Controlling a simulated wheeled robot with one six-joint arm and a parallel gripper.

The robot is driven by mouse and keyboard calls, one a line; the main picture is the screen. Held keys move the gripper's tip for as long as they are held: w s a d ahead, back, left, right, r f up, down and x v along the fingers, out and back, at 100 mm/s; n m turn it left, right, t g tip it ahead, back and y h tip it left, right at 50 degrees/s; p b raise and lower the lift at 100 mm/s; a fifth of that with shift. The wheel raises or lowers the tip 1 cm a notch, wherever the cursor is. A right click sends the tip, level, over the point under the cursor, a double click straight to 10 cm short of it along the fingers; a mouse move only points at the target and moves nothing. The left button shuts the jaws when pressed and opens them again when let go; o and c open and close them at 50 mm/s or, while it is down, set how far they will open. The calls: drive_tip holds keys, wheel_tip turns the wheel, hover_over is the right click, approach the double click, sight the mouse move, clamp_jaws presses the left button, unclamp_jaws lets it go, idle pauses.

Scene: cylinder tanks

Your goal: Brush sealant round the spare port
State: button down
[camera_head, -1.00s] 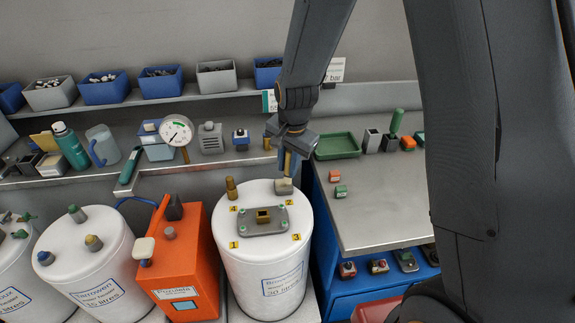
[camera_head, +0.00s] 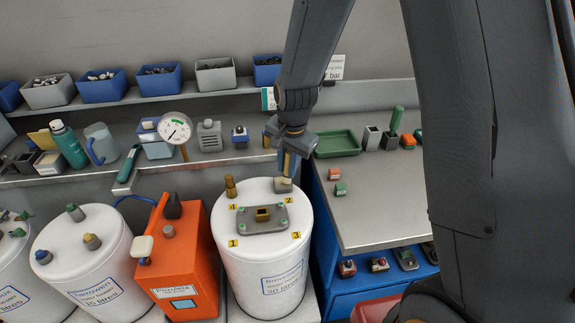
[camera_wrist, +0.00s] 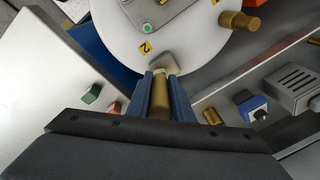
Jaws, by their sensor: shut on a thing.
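My gripper (camera_head: 286,168) points down over the back right rim of the white tank (camera_head: 262,255). Its blue fingers are shut on a brass-coloured handle (camera_wrist: 160,104), which I take to be the brush. A small pale grey-beige piece (camera_head: 283,186) lies just below the fingertips, beside label 2; it also shows in the wrist view (camera_wrist: 165,63). I cannot tell whether this is the brush head, the spare port or both together. The contact and any sealant are too small to make out. A brass stub (camera_head: 231,187) stands upright at the tank's back left.
A bolted grey plate (camera_head: 262,226) with a square brass opening is on the tank top. An orange unit (camera_head: 187,270) stands close left. A pressure gauge (camera_head: 176,128) rises behind. The right bench (camera_head: 385,205) is mostly clear, with two small blocks near its left edge.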

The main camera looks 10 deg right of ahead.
drive_tip(key=shift+f, duration=0.2)
drive_tip(key=c, duration=2.2)
unclamp_jaws()
clamp_jaws()
drive_tip(key=shift+w+a+f+b, duration=0.15)
drive_tip(key=shift+w+b, duration=0.15)
drive_tip(key=shift+w, duration=0.8)
unclamp_jaws()
clamp_jaws()
drive_tip(key=shift+s, duration=0.1)
